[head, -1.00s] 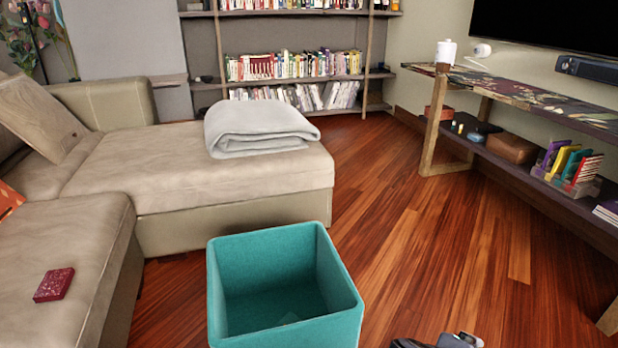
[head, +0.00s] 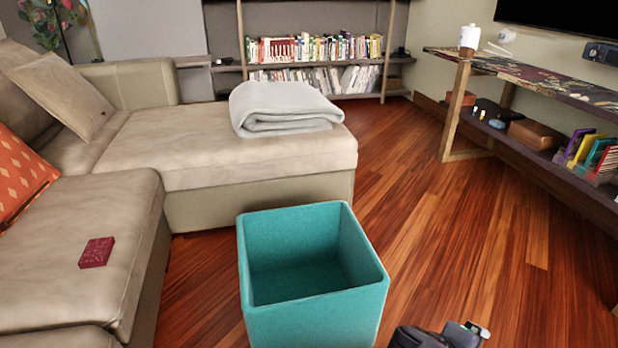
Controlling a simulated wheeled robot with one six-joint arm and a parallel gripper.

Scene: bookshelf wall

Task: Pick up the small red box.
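The small red box (head: 96,252) lies flat on the beige sofa seat (head: 50,285) at the left of the head view, near the seat's right edge. Nothing covers it. Part of my arm, dark grey and black, shows at the bottom edge of the view, right of the teal bin. The fingertips cannot be made out there, so I cannot see whether my gripper is open or shut. It is well to the right of the red box, with the bin between them.
An open, empty-looking teal bin (head: 315,318) stands on the wooden floor in front of the sofa. A folded grey blanket (head: 285,108) lies on the chaise. An orange cushion (head: 22,180) is at the left. A low console (head: 545,85) stands at the right.

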